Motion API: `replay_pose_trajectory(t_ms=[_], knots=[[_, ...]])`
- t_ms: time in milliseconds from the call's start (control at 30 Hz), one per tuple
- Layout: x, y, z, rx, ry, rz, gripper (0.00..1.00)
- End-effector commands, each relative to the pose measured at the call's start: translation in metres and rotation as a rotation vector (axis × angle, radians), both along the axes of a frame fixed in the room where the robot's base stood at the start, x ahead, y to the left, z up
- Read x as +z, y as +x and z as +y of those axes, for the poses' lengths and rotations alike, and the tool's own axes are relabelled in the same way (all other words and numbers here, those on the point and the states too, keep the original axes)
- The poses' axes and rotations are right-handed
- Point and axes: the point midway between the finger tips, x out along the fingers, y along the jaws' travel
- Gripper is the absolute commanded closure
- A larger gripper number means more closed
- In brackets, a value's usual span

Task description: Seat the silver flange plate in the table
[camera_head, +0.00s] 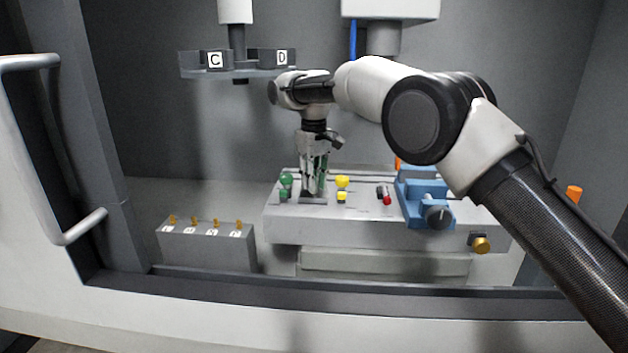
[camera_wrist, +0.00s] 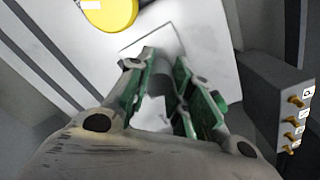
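My gripper (camera_head: 313,190) points straight down at the machine table (camera_head: 285,228), low over its top near the left end. Its two green-padded fingers (camera_wrist: 160,65) stand apart in the wrist view, with a pale surface showing between them. A small grey square piece (camera_head: 313,200) lies right under the fingertips. In the wrist view, a pale square outline (camera_wrist: 160,38) shows just beyond the tips. I cannot tell whether this is the silver flange plate or its seat. The fingers hide part of it, and contact is unclear.
Green knobs (camera_head: 285,182) stand left of my gripper, yellow knobs (camera_head: 342,182) close on its right. Farther right are a red-tipped piece (camera_head: 386,197) and a blue vise (camera_head: 425,205). A grey block with brass pegs (camera_head: 205,247) stands left. A lettered carousel (camera_head: 235,72) hangs above.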

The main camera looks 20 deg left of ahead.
Motion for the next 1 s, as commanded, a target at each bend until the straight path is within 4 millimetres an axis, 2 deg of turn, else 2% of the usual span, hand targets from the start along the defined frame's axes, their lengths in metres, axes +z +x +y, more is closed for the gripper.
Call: replay_pose_trajectory(t_ms=[33,100,467,800,1000], knots=[[0.001,0.0,0.0,0.0,0.001,-0.001,0.67],[0.0,0.0,0.0,0.0,0.001,-0.001,0.55],[0.004,0.0,0.0,0.0,0.001,-0.001,0.55],[0.059,0.001,0.001,0.0,0.003,-0.002,0.55],[0.074,0.0,0.0,0.0,0.0,0.0,0.55]])
